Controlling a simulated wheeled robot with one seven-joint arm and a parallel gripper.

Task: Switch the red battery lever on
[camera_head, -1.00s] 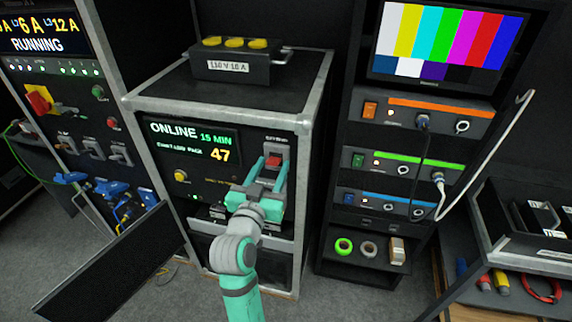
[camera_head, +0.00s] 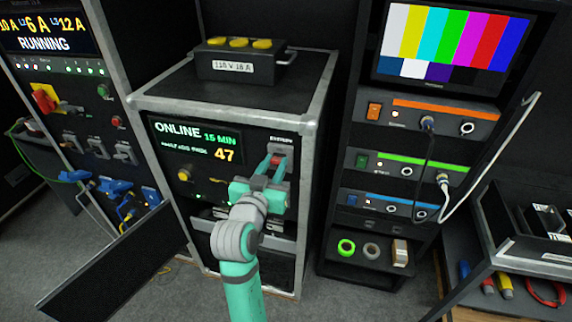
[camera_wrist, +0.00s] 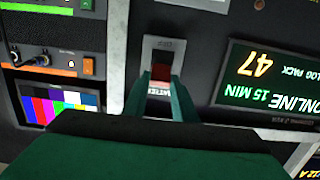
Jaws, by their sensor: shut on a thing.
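The red battery lever (camera_wrist: 160,73) sits in a pale grey switch plate (camera_wrist: 164,44) on the black cabinet's front panel. In the head view, the lever (camera_head: 276,160) shows only as a small patch of red behind my gripper's fingers. My gripper (camera_head: 273,164) is shut on the lever, one teal finger on each side of it. In the wrist view, which is upside down, the fingertips of my gripper (camera_wrist: 160,80) flank the red part. The label by the lever is partly covered, and I cannot tell the lever's position from it.
A lit display (camera_head: 194,143) reading ONLINE 15 MIN and 47 is left of the lever. A yellow knob (camera_head: 184,174) lies below it. A box with yellow caps (camera_head: 240,63) stands on the cabinet. An equipment rack (camera_head: 430,110) with cables stands close on the right.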

